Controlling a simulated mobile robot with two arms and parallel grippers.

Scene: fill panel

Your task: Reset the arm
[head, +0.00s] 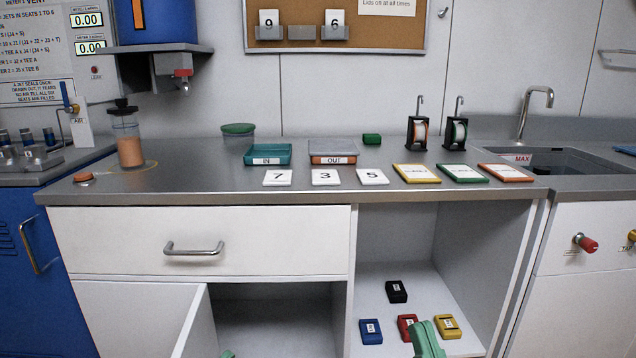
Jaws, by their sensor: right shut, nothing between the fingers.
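My right gripper (428,328) shows as green fingers at the bottom edge, right of centre. It is shut and empty, pointing up the picture in front of the open cabinet compartment. It overlaps the lower right part of a red block (405,321) in the picture; I cannot tell how far apart they are. A small green tip at the bottom edge (228,354) looks like my left gripper; the rest is cut off and its opening cannot be seen.
Blue (370,332), yellow (447,327) and black (396,291) blocks lie in the open compartment. A cabinet door (192,325) stands open at the lower left; the drawer (205,235) above is closed. The counter (220,184) holds trays, number cards, spools and a cylinder.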

